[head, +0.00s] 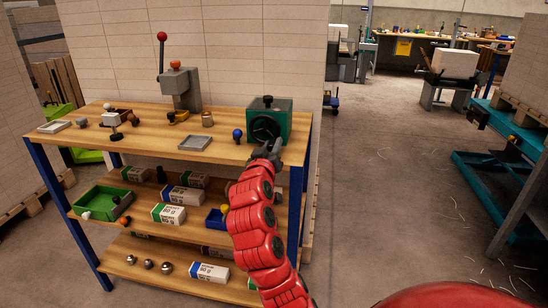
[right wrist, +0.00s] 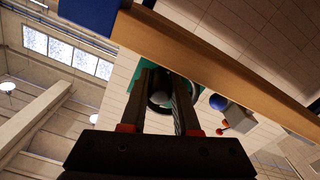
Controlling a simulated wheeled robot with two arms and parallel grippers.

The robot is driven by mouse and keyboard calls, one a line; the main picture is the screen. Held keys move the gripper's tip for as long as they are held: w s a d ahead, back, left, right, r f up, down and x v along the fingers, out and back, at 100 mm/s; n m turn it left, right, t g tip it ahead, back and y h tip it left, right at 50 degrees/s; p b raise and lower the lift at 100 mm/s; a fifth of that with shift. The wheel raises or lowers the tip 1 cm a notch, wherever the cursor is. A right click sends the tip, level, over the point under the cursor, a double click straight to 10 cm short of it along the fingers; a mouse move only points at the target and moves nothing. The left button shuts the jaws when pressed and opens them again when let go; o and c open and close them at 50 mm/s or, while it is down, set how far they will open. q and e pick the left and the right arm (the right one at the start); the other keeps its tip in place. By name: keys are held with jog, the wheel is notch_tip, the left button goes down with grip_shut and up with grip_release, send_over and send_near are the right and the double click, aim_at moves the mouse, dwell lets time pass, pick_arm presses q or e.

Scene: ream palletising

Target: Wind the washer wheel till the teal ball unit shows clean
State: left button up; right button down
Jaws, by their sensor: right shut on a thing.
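The washer is a green box (head: 269,108) at the right end of the bench top, with a dark cap on top. Its black washer wheel (head: 264,128) is on the front face. My right gripper (head: 267,149) is at the lower part of the wheel, shut on it. In the right wrist view the fingers (right wrist: 166,92) reach to the dark wheel ring (right wrist: 153,107), with a pale round part between them. The green box (right wrist: 192,82) shows behind. I cannot make out a teal ball unit. My left gripper is not in view.
A blue ball (head: 237,134) stands just left of the washer. Shelves below hold paper reams and bins. Open floor (head: 400,190) lies to the right.

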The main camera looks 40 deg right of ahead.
jog(key=shift+w+a+f+m+b, duration=0.15)
jog(key=shift+f+m+b, duration=0.1)
jog(key=shift+m+b, duration=0.65)
jog(key=c, duration=0.6)
grip_release()
jog(key=shift+c, duration=0.2)
jog(key=b+v, duration=1.1)
jog(key=v, duration=0.6)
jog(key=shift+a, duration=0.2)
